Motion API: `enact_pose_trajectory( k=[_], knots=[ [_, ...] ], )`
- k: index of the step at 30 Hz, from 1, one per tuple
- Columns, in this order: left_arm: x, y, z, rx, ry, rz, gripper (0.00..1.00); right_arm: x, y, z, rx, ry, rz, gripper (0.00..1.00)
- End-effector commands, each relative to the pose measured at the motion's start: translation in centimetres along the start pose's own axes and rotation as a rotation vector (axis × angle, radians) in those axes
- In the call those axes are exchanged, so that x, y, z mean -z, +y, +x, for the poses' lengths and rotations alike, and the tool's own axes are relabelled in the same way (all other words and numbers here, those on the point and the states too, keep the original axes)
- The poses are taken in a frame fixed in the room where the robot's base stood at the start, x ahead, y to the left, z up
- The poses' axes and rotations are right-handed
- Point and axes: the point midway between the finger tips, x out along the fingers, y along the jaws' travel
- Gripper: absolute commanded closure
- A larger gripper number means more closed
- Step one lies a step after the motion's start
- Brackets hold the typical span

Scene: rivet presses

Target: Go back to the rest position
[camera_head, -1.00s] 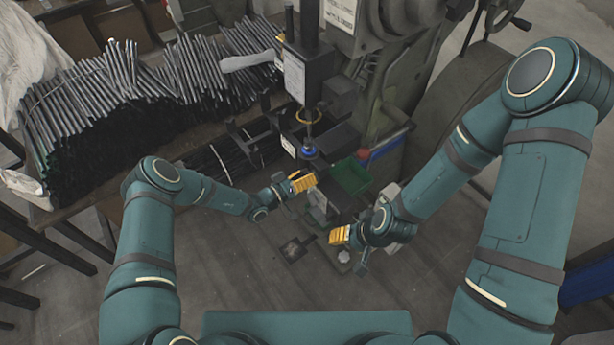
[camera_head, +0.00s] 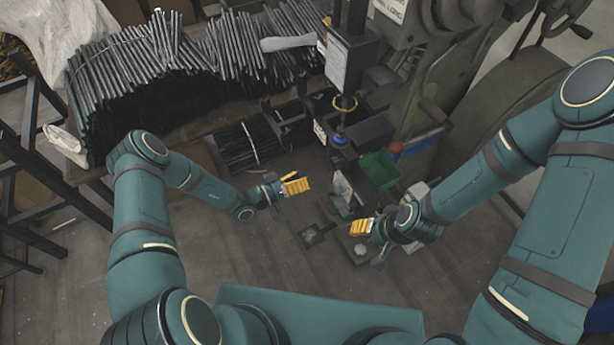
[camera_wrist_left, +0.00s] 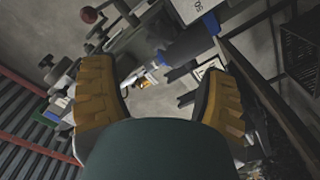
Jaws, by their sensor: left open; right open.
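My left gripper (camera_head: 292,183) is in the middle of the head view, over the floor in front of the press. Its yellow fingers are spread apart with nothing between them, as the left wrist view (camera_wrist_left: 160,105) shows. My right gripper (camera_head: 362,228) is lower and to the right in the head view, near the green bin. It holds nothing that I can see; its fingers are partly hidden by their angle. Both grippers are apart from the press.
The rivet press (camera_head: 345,75) stands ahead with a green bin (camera_head: 379,170) at its base. Bundles of metal rods (camera_head: 130,70) lie on the bench at the left. A dark rack (camera_head: 25,200) stands at the far left. Floor (camera_head: 240,260) is open between my arms.

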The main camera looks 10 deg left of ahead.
Motion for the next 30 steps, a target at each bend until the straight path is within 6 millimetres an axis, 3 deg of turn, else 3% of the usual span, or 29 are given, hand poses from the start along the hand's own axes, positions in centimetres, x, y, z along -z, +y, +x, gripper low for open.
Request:
enact_pose_trajectory(
  k=[14,17,23,30],
  knots=[
    [-0.1,0.0,0.0,-0.001,-0.004,-0.002,0.26,0.0,0.0,0.0,0.000,0.000,0.000,0.45],
    [-0.9,0.6,0.2,-0.017,-0.052,-0.034,0.26,-0.1,0.1,0.3,0.000,0.000,0.000,0.45],
    [-6.9,4.0,-0.2,-0.051,-0.399,-0.242,0.26,-0.4,0.8,2.3,-0.002,-0.003,-0.001,0.45],
    [-14.2,7.0,-4.8,0.153,-0.892,-0.438,0.26,-0.9,1.8,4.9,-0.005,-0.006,-0.001,0.45]
  ],
)
